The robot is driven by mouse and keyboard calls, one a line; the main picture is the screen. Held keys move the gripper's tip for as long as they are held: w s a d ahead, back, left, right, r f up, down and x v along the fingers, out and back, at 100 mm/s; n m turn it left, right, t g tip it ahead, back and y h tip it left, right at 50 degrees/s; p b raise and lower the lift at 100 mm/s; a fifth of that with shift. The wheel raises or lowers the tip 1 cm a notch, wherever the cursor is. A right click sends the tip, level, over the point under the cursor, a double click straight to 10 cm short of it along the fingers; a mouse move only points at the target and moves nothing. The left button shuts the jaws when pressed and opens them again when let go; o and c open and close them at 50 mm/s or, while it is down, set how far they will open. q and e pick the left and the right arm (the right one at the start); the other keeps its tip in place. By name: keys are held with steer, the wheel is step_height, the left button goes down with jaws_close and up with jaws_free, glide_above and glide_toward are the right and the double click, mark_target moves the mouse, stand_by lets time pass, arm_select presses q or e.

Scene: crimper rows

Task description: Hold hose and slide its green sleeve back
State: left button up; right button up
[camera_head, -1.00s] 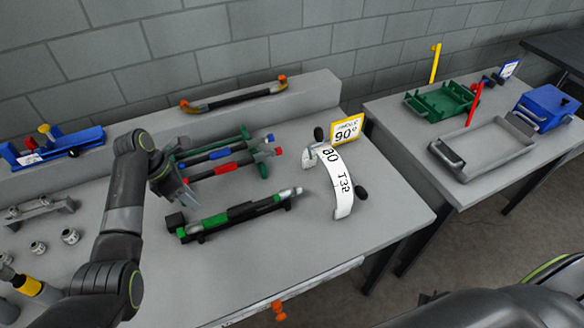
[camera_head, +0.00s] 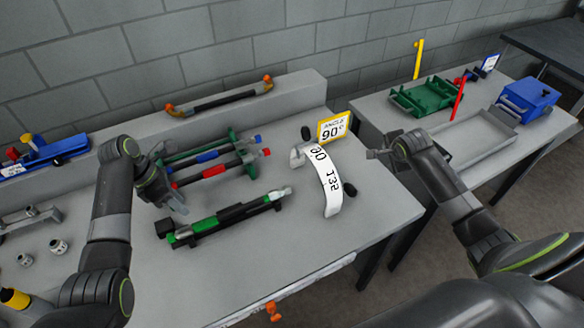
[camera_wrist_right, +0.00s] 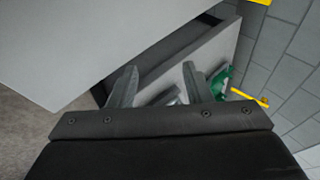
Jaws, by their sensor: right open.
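The dark hose (camera_head: 238,211) lies in a low holder on the near table, with a silver fitting (camera_head: 281,192) at its right end. The green sleeve (camera_head: 204,225) is around the hose toward its left part. My left gripper (camera_head: 180,207) is just above and behind the hose's left end, apart from it as far as I can tell; its jaws are too small to judge. My right gripper (camera_head: 377,154) is open and empty, to the right of the white arched gauge; its open fingers show in the right wrist view (camera_wrist_right: 159,88).
A rack holds a blue-sleeved hose (camera_head: 207,156) and a red-sleeved hose (camera_head: 213,171) behind. The white arched angle gauge (camera_head: 328,180) stands right of the hose. A green tray (camera_head: 425,95), grey tray (camera_head: 480,140) and blue box (camera_head: 528,97) are on the right table.

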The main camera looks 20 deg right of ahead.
steer(key=w+a+r+n+t+y, duration=0.1)
steer(key=w+a+r+y, duration=0.15)
steer(key=a+r, duration=0.45)
steer(key=w+a+r+n+y, duration=0.2)
steer(key=w+a+r, duration=0.15)
steer(key=a, duration=0.65)
steer(key=w+a+r+n+t+y, duration=0.1)
steer(key=w+a+r+y, duration=0.15)
steer(key=a+r, duration=0.45)
steer(key=g+y, duration=0.1)
steer(key=g, duration=0.6)
glide_above(241, 208)
steer(key=s+d, duration=0.3)
steer(key=d, duration=0.4)
step_height(241, 208, down, 10)
steer(key=shift+m, duration=0.3)
steer(key=x, duration=1.6)
steer(key=shift+w+a+f, duration=0.1)
steer(key=shift+w+f, duration=0.15)
